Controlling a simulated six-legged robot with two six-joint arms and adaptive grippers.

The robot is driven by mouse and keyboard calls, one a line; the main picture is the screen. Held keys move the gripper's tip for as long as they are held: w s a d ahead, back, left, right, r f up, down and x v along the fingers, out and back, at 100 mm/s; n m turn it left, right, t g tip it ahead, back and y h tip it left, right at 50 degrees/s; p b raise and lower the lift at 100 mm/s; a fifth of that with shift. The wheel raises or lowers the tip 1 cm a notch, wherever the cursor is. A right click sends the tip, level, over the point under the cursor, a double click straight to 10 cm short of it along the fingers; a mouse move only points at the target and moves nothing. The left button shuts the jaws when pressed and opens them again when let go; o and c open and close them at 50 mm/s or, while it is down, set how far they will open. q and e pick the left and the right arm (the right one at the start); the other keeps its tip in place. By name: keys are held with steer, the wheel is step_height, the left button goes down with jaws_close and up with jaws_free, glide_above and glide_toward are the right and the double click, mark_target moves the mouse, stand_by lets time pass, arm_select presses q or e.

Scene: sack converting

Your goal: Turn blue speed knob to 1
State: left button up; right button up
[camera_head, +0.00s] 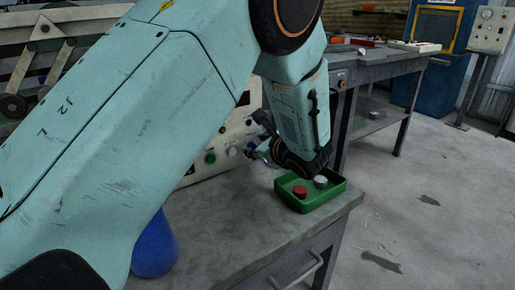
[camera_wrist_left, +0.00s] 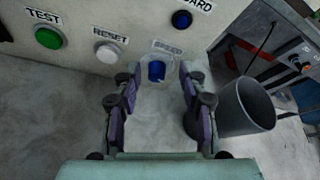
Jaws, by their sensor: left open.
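The blue speed knob (camera_wrist_left: 156,70) sits on the pale control panel (camera_wrist_left: 130,25) under a label reading SPEED, with a clear round surround. Its pointer and scale numbers are too small to read. My left gripper (camera_wrist_left: 160,88) is open, its two fingers to the left and right of the knob in the left wrist view; I cannot tell whether they touch it. In the head view my left gripper (camera_head: 262,146) is in front of the panel (camera_head: 212,138), and my arm hides much of the panel. My right gripper is not in view.
A green TEST button (camera_wrist_left: 48,38), a white RESET button (camera_wrist_left: 108,53) and a blue GUARD knob (camera_wrist_left: 182,19) are nearby. A green tray (camera_head: 313,205) holds red and white pieces; a blue object (camera_head: 155,248) stands on the bench.

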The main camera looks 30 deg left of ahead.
arm_select(q)
step_height(320, 180, up, 9)
stand_by(0.3)
steer(key=shift+r, duration=0.1)
